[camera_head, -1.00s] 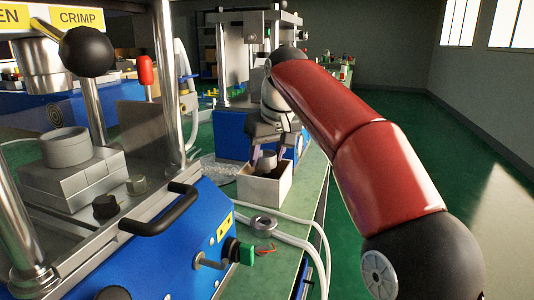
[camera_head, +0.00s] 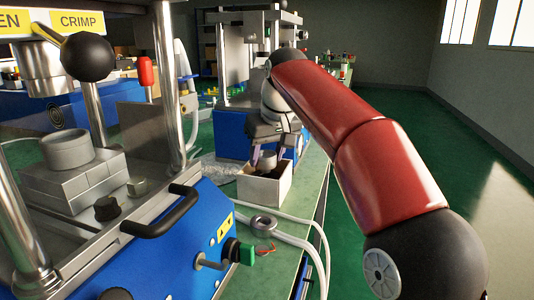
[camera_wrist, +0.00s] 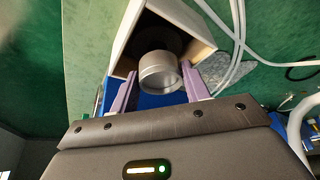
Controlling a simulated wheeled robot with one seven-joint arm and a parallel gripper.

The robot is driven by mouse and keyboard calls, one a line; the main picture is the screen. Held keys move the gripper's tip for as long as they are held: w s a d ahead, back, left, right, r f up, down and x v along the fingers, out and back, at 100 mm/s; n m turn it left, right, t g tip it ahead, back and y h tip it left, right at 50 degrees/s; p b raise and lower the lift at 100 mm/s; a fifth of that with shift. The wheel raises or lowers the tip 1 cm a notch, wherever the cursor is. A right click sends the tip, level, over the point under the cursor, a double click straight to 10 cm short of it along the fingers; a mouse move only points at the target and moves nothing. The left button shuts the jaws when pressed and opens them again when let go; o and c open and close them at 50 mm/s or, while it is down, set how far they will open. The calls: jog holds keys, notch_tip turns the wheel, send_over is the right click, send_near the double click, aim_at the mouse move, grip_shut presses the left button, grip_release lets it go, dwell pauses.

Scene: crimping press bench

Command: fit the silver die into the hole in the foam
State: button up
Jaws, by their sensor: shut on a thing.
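The silver die (camera_wrist: 159,76) is a short, hollow cylinder. It sits between the two purple fingers of my gripper (camera_wrist: 161,84), which is shut on it. In the head view the die (camera_head: 266,160) is at the top of an open white box (camera_head: 262,191), under my gripper (camera_head: 268,154). The wrist view shows dark foam (camera_wrist: 182,42) inside the box, with a darker round area partly behind the die. The die overlaps the near part of that area. Its lower end is hidden, so I cannot tell whether it touches the foam.
A blue crimping press (camera_head: 160,255) with a black handle stands at the left front. Another press (camera_head: 232,130) stands behind the box. A grey ring (camera_head: 264,225) and white hoses (camera_head: 310,237) lie on the green bench in front of the box.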

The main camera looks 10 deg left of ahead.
aim_at(268, 159)
jog(key=shift+f+b, duration=0.9)
jog(key=shift+f, duration=0.45)
dwell(0.4)
jog(key=o, duration=1.3)
jog(key=shift+o, duration=0.2)
jog(key=p+v, duration=0.2)
jog(key=v, duration=0.5)
jog(key=shift+s+d+r, duration=0.1)
jog(key=shift+r, duration=0.1)
jog(key=shift+d+r, duration=0.1)
jog(key=shift+r, duration=0.05)
jog(key=shift+s, duration=0.1)
